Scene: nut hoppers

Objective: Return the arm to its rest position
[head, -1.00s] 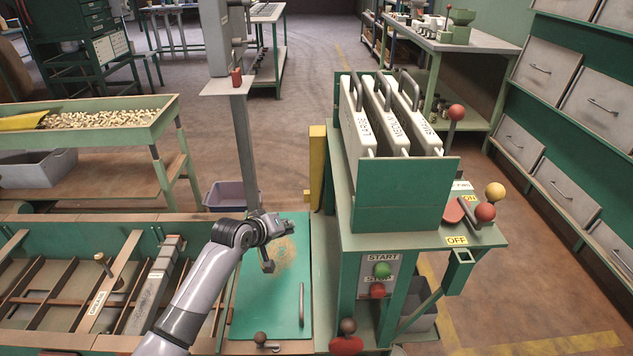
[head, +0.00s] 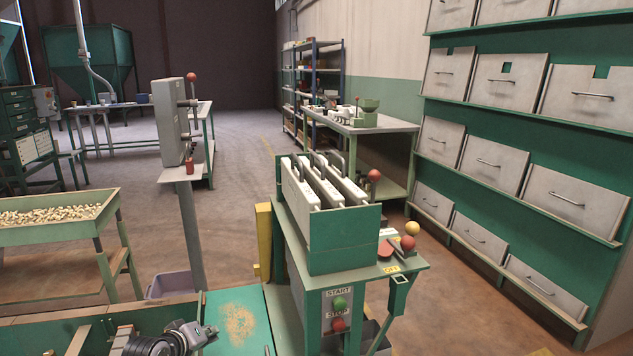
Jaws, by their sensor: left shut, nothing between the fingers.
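My left gripper (head: 202,335) is at the bottom of the head view, left of centre. It is shut and empty, in front of the green panel (head: 241,312) with its patch of brown crumbs. Part of my left arm shows beside the gripper, and the rest is cut off by the lower edge. My right gripper is out of view.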

